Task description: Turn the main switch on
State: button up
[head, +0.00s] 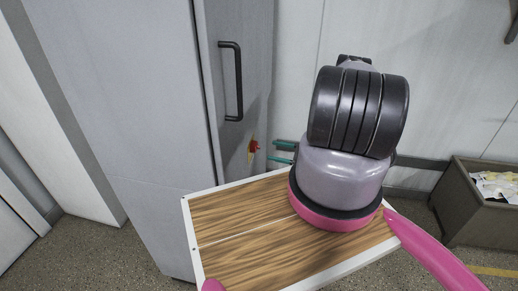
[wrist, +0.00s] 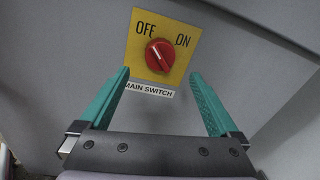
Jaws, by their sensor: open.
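The main switch is a red round knob (wrist: 160,56) on a yellow plate (wrist: 140,27) marked OFF at upper left and ON at upper right. A pale mark on the knob points up and left, towards OFF. A white MAIN SWITCH label (wrist: 148,89) is below it. In the head view the switch (head: 253,147) is small, on the side of the grey cabinet. My gripper (wrist: 158,76) is open and empty, with one teal finger on each side of the knob in the picture, apart from it. In the head view its fingertips (head: 278,152) are a short way right of the switch.
The tall grey cabinet (head: 130,90) has a black handle (head: 238,82) above the switch. A pale wall is behind my arm. A grey-brown bin (head: 460,210) with pale scraps stands on the speckled floor at right.

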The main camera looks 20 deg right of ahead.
aim_at(255, 147)
jog(key=x, duration=0.7)
jog(key=shift+w+a, duration=0.2)
jog(key=c, duration=1.4)
